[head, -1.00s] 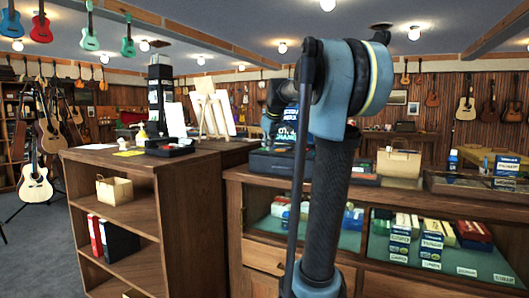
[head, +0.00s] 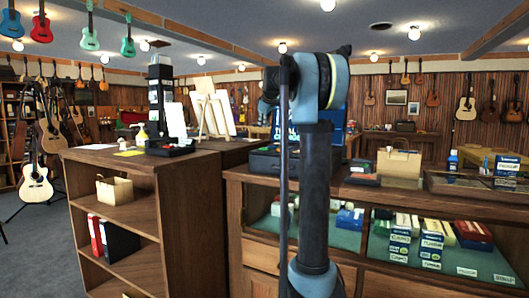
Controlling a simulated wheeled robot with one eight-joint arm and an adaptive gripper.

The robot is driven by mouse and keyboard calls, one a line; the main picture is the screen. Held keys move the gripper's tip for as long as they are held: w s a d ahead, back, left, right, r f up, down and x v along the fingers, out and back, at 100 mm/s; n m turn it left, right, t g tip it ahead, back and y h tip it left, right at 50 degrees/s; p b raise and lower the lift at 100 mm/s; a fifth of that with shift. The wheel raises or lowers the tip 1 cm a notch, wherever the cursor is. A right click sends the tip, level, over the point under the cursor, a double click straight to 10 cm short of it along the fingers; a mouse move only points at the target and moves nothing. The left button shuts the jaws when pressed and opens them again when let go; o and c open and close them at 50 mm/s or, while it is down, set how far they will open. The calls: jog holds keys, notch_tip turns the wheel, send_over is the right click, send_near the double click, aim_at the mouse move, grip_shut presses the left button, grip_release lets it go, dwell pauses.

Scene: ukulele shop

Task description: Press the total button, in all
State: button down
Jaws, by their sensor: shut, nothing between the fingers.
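I cannot make out a total button in the head view. A low dark machine-like box (head: 268,161) sits on the display counter, partly behind my arm, and it may be a till; no keys on it can be read. My arm (head: 315,185) stands upright in front of the counter and covers the middle of the picture. My gripper does not show; it is hidden behind the arm or out of the picture.
The glass-fronted counter (head: 235,215) holds small labelled boxes. A paper bag (head: 399,163), a blue bottle (head: 453,160) and a wooden tray (head: 450,184) stand on top. A wooden shelf unit (head: 187,210) adjoins at left.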

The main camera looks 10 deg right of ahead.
jog(key=shift+f, duration=4.35)
jog(key=shift+s+f, duration=0.1)
jog(key=shift+f, duration=0.7)
jog(key=shift+r, duration=0.9)
jog(key=shift+r, duration=2.45)
